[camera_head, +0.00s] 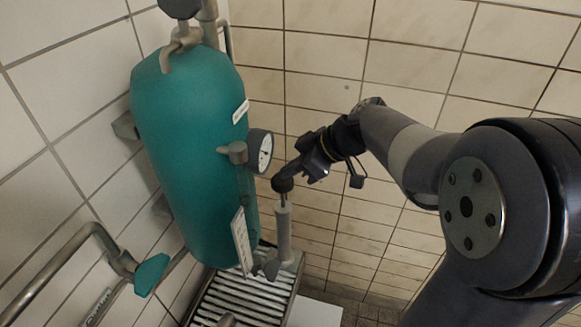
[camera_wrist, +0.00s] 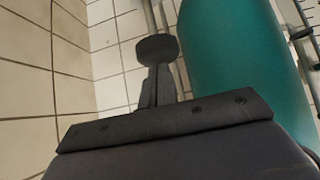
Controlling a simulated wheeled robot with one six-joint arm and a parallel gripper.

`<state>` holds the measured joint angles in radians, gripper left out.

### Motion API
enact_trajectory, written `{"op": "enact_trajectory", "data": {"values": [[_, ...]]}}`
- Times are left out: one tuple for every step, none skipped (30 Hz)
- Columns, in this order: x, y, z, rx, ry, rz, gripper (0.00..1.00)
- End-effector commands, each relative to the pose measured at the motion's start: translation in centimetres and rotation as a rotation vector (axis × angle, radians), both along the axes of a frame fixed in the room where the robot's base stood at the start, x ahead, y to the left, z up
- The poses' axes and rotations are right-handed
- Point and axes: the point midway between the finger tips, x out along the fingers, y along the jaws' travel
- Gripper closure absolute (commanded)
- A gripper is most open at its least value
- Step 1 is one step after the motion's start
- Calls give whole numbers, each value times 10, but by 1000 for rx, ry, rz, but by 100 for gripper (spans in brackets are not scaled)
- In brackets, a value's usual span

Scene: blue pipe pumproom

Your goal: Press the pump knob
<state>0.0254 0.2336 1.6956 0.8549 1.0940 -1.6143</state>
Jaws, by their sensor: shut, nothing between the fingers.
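The pump knob (camera_head: 283,185) is a dark round ball on top of a thin rod above an upright grey pump cylinder (camera_head: 283,235). In the wrist view the knob (camera_wrist: 157,47) shows as a dark oval just beyond the fingertips. My gripper (camera_head: 294,171) is shut and empty, reaching in from the right with its tip at the upper right of the knob. It also shows in the wrist view (camera_wrist: 158,72), its closed fingers pointing at the knob. The fingertips overlap the knob in both views; I cannot tell whether they touch it.
A large teal tank (camera_head: 190,150) stands left of the pump, with a pressure gauge (camera_head: 262,152) close to my gripper. A slatted metal base (camera_head: 240,300) lies below. A teal valve handle (camera_head: 151,274) sits at lower left. Tiled walls (camera_head: 325,60) close the back.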

Motion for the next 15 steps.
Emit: {"op": "enact_trajectory", "data": {"values": [[0, 0, 0, 0, 0, 0, 100], [0, 0, 0, 0, 0, 0, 100], [0, 0, 0, 0, 0, 0, 100], [0, 0, 0, 0, 0, 0, 100], [0, 0, 0, 0, 0, 0, 100], [0, 0, 0, 0, 1, -1, 100], [0, 0, 0, 0, 1, -1, 100], [0, 0, -1, 0, 0, 0, 100], [0, 0, -2, 0, 1, 1, 100], [0, 0, -4, 0, 1, 1, 100], [0, 0, -5, 0, 1, 1, 100], [0, 0, -8, 0, 1, 1, 100], [0, 0, -10, 0, 1, 1, 100], [0, 0, -13, 0, 1, 0, 100], [0, 0, -16, 0, 1, 0, 100]]}}
